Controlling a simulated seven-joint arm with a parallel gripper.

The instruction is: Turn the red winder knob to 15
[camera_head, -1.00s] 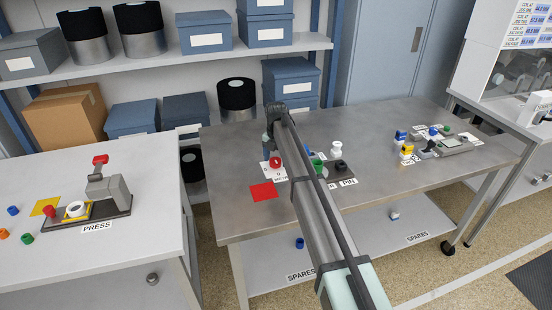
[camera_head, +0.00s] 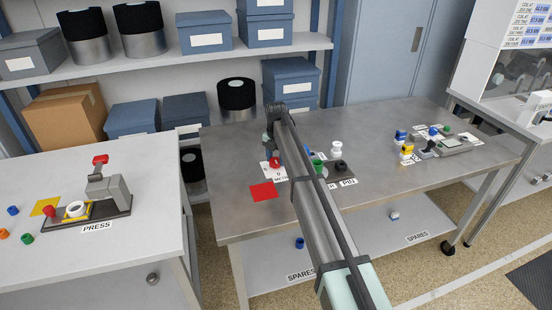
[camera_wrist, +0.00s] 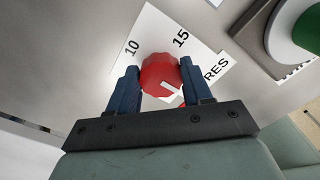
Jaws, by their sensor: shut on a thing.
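The red winder knob (camera_wrist: 160,72) stands on a white dial card (camera_wrist: 158,40) in the wrist view. The printed numbers 10 and 15 show on the card beyond the knob. A white pointer mark (camera_wrist: 172,91) on the knob lies on its near side, away from both numbers. My gripper (camera_wrist: 159,80) is shut on the knob, with one blue finger on each side. In the head view the knob (camera_head: 275,162) shows small beside my arm, on the metal table (camera_head: 232,205). The near part of the dial is hidden by my gripper.
A green round part (camera_wrist: 309,28) on a grey base is close to the right of the knob. A red square (camera_head: 264,191) lies in front of the dial. White and black parts stand right of my arm. The table's front left is clear.

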